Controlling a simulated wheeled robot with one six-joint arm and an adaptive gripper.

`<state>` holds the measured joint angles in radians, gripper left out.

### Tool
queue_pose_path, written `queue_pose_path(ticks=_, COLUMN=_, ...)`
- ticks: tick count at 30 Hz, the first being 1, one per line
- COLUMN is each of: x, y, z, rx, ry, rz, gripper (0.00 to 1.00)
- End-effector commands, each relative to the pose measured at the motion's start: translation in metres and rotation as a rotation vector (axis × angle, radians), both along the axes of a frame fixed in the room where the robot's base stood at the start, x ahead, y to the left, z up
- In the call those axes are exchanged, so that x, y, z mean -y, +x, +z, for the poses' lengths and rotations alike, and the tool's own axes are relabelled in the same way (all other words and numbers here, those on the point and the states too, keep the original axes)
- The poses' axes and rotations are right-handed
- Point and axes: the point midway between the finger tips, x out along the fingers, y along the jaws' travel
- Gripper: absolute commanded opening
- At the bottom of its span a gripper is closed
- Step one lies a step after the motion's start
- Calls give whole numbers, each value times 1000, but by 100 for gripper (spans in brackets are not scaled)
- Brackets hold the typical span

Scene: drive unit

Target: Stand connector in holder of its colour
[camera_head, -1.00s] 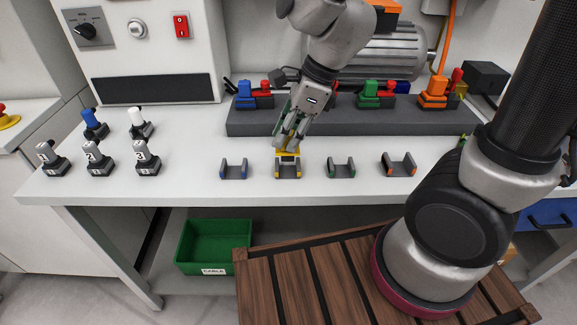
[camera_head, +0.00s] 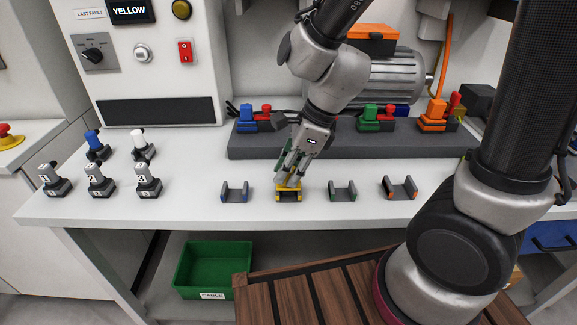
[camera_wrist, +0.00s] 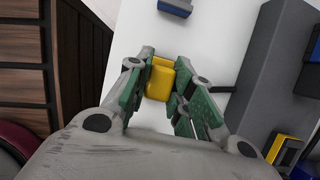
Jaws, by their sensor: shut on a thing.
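The yellow connector (camera_head: 289,184) is at the yellow-marked holder (camera_head: 289,198), second from the left in the row at the bench front. My gripper (camera_head: 287,176) comes down from above and is shut on the connector. In the wrist view the yellow connector (camera_wrist: 160,82) sits between my green-padded fingers (camera_wrist: 160,92). The connector overlaps the holder in the head view; whether it rests fully on its base is hard to tell. The blue-marked holder (camera_head: 234,193), green-marked holder (camera_head: 342,192) and orange-marked holder (camera_head: 400,188) are empty.
A dark plinth (camera_head: 250,146) behind the holders carries blue, green and orange connectors with red parts. Several numbered and coloured knobs stand at the left. A panel display (camera_head: 131,11) reads YELLOW. A green bin (camera_head: 213,268) is below the bench.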

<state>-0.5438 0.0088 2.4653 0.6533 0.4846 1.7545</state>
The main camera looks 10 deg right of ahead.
Motion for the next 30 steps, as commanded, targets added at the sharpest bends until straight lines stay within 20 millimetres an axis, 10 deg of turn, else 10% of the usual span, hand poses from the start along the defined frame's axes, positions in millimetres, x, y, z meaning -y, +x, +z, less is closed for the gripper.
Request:
queue_pose_path(ticks=18, x=0, y=0, z=-3, rx=1, ry=0, rz=-1, gripper=0)
queue_pose_path(ticks=19, x=0, y=0, z=-3, rx=1, ry=0, rz=-1, gripper=28)
queue_pose_path(ticks=22, x=0, y=0, z=-2, rx=1, ry=0, rz=-1, gripper=46)
queue_pose_path(ticks=30, x=0, y=0, z=-2, rx=1, ry=0, rz=0, gripper=48)
